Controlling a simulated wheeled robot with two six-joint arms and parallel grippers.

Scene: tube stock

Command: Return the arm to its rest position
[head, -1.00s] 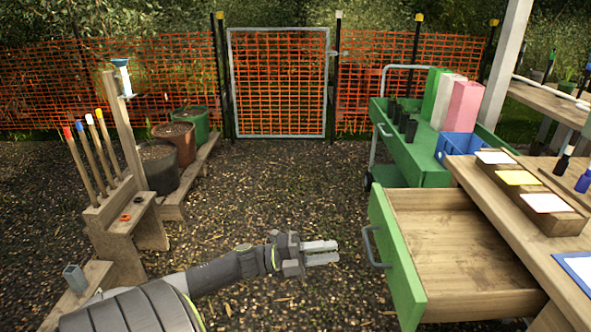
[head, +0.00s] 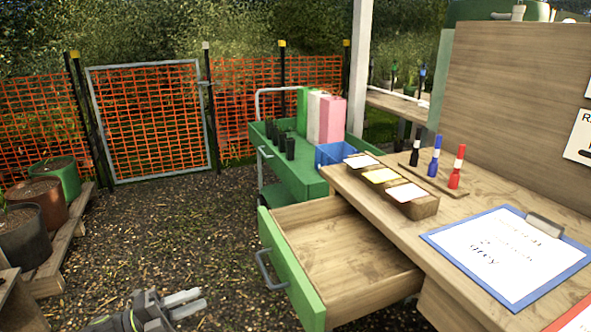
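My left gripper (head: 187,303) shows at the bottom left of the head view, above the gravel. Its two light fingers point right, toward the open drawer, and are apart from the drawer handle (head: 268,272). The fingers lie close together with a thin gap showing; I see nothing held, but the gap is too small to judge. The open drawer (head: 345,255) has a green front and a bare wooden inside; it looks empty. My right gripper is not in view.
The wooden bench (head: 455,208) at right holds a clipboard (head: 505,250), a card block (head: 410,202) and several marker-like tubes. A green cart (head: 300,178) stands behind the drawer. Pots (head: 40,200) stand at left. The gravel (head: 170,220) between is clear.

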